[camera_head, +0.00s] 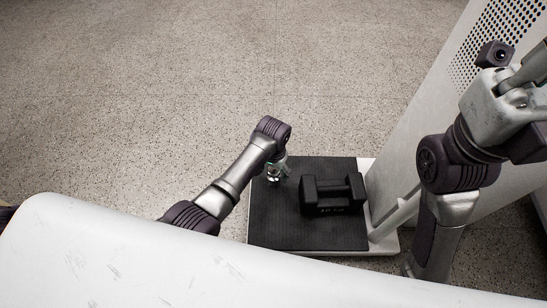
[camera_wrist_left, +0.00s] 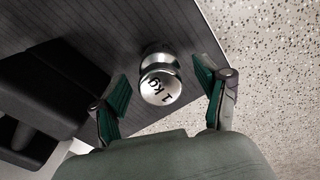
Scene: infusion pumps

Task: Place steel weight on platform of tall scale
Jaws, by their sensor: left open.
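The steel weight (camera_wrist_left: 160,80), a small shiny cylinder marked "1 kg", is on the dark ribbed platform (camera_wrist_left: 90,22) near its edge in the left wrist view. In the head view the weight (camera_head: 273,174) shows small at the platform's (camera_head: 285,233) back left corner. My left gripper (camera_wrist_left: 163,95) is open, its green pads on either side of the weight with gaps to both. In the head view the left gripper (camera_head: 277,166) is directly over the weight and partly hides it.
A black dumbbell (camera_head: 333,194) lies on the platform right of the weight, and shows at left in the wrist view (camera_wrist_left: 45,95). A tall white panel (camera_head: 415,130) stands to the right. Speckled floor (camera_head: 130,90) is clear behind and left.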

